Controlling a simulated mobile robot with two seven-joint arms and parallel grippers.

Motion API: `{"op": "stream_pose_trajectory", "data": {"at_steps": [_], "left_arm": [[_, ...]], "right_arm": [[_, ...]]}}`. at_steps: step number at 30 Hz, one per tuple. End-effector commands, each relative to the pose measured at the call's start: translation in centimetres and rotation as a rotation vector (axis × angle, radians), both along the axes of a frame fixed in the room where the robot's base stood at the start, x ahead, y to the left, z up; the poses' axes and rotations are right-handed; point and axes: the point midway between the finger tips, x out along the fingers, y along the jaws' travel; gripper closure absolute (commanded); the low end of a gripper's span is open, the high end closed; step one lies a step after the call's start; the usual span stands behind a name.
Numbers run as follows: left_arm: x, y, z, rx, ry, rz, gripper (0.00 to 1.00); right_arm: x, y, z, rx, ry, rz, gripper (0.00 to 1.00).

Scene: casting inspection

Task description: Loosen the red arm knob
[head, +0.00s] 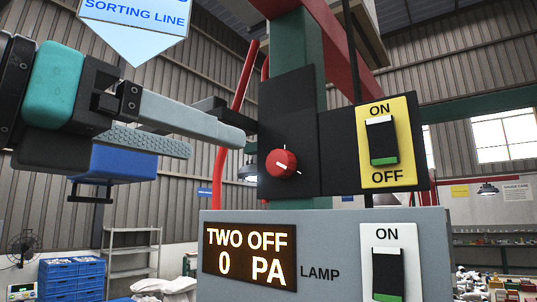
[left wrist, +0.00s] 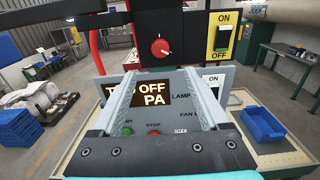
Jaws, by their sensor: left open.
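The red arm knob (head: 281,163) is round with a white pointer line and sits on a black plate (head: 290,100) on a green post. It also shows in the left wrist view (left wrist: 161,47), beyond the fingertips. My left gripper (head: 215,143) is open and empty, to the left of the knob in the head view, with its fingers pointing toward the black plate. In the left wrist view its two fingers (left wrist: 160,78) stand apart, below the knob in the picture. The gripper appears clear of the knob. My right gripper is in neither view.
A yellow ON/OFF switch (head: 382,141) is right of the knob. Below is a grey panel (head: 340,225) with a lit display (head: 250,256) and a LAMP switch (head: 388,275). A red bent tube (head: 222,165) stands left of the plate. A blue bin (left wrist: 262,123) lies at right.

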Motion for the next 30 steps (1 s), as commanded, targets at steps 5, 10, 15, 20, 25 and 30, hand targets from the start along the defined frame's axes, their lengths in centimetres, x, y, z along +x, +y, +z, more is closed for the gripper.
{"op": "stream_pose_trajectory", "data": {"at_steps": [5, 10, 15, 20, 25, 30], "left_arm": [[3.3, -2.5, 0.2, 0.002, 0.007, -0.005, 0.22], [6.2, -4.6, 0.2, 0.001, 0.005, -0.004, 0.22], [8.3, -6.1, 0.2, 0.001, 0.004, -0.004, 0.22], [9.3, -6.9, 0.1, 0.001, 0.001, -0.004, 0.22], [9.6, -7.1, 0.0, 0.001, -0.001, -0.003, 0.22], [9.6, -7.1, 0.0, 0.001, 0.001, -0.004, 0.23]], "right_arm": [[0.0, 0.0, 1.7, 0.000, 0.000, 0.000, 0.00], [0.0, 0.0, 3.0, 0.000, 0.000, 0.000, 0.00], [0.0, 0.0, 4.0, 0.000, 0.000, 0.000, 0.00], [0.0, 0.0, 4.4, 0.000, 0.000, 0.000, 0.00], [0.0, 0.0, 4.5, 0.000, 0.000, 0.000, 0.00], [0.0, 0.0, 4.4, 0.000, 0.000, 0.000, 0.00]]}}
